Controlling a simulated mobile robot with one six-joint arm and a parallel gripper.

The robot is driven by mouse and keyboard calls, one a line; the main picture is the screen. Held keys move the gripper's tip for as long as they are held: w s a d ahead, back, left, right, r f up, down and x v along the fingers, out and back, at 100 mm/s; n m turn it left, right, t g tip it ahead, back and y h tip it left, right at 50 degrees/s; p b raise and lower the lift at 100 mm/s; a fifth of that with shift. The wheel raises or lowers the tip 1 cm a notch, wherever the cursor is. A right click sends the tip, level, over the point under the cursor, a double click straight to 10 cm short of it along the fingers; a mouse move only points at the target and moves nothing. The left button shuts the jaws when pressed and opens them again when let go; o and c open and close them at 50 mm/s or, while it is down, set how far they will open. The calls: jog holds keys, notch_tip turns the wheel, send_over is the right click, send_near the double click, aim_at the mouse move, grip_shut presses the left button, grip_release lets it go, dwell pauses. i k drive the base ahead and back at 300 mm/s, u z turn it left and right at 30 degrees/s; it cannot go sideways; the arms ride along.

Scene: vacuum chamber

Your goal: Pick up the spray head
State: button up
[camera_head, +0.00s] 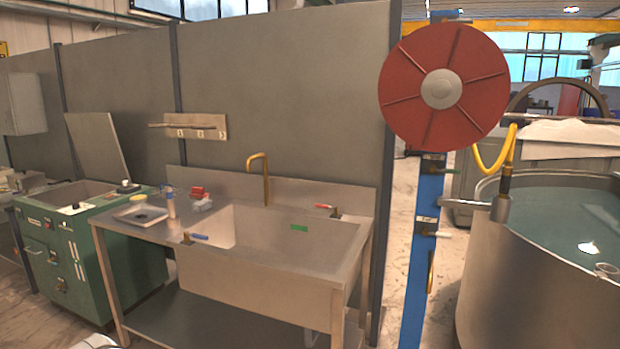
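A likely spray head (506,178) is the slim dark and brass piece at the right. It stands upright at the end of a yellow hose (484,158), below and right of the red hose reel (410,110). Its lower end meets a grey bracket (480,205) beside the round tank's rim. I cannot tell whether it sits in the bracket or only in front of it. My gripper is not in view.
A steel sink (335,245) with a brass faucet (265,178) stands in the middle. Small items lie on its left counter. A green machine (62,245) is at the left. The blue post (424,240) and water-filled tank (485,270) flank a narrow floor gap.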

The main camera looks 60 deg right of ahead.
aim_at(506, 169)
jog(key=z, duration=2.95)
jog(key=k, duration=0.3)
jog(key=z, duration=0.95)
jog(key=i, duration=1.55)
jog(key=u, duration=0.55)
jog(key=i, duration=0.75)
jog(key=u, duration=0.6)
